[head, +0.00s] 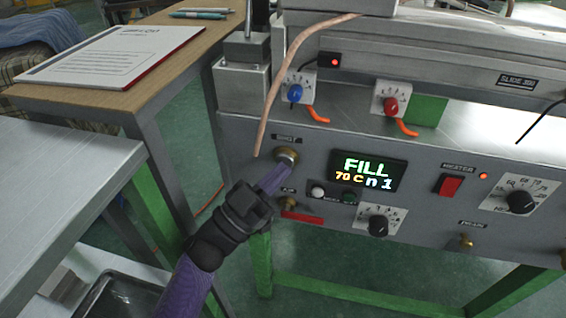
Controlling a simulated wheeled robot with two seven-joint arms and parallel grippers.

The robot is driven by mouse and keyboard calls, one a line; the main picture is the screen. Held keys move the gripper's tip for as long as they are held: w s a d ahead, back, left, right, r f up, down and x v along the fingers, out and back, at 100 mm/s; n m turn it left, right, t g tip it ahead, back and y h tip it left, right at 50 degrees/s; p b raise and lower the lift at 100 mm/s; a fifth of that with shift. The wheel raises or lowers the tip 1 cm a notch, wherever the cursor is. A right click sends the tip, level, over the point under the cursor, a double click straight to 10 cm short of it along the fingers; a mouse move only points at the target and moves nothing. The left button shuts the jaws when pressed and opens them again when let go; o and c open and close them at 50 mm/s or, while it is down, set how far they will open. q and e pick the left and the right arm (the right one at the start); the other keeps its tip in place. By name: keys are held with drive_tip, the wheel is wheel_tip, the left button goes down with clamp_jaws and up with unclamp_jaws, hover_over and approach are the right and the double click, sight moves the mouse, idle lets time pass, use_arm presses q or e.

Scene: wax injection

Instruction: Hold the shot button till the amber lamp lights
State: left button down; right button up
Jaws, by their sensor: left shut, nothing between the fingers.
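The shot button (288,153) is a round brass-coloured button on the left of the grey machine's front panel, under a small label. My left gripper (281,169) is shut and empty, its purple fingers pointing up at the button. The fingertips overlap the button's lower edge; I cannot tell whether they press it. Right of it the display (368,171) reads "FILL", "70 C" and "n 1". Below the display's left side are a whitish lamp (318,191) and a dark green lamp (349,198). I see no amber glow in either. My right gripper is out of view.
A red heater switch (448,185) has a small orange lit lamp (483,175) beside it. Black knobs (379,224) and brass fittings (466,242) stick out of the panel. A copper-coloured tube (276,92) hangs close above the button. A wooden table (118,108) stands at the left.

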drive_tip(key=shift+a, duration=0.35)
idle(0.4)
use_arm(q)
drive_tip(key=shift+s+a+p, duration=0.25)
drive_tip(key=shift+s+p, duration=0.4)
drive_tip(key=shift+s, duration=0.2)
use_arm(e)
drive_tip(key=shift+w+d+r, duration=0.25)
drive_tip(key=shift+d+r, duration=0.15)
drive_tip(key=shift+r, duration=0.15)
use_arm(q)
drive_tip(key=s+p, duration=0.1)
drive_tip(key=s+a+p, duration=0.1)
drive_tip(key=s, duration=0.1)
drive_tip(key=s+p, duration=0.1)
drive_tip(key=shift+s+a, duration=0.25)
drive_tip(key=shift+s, duration=0.15)
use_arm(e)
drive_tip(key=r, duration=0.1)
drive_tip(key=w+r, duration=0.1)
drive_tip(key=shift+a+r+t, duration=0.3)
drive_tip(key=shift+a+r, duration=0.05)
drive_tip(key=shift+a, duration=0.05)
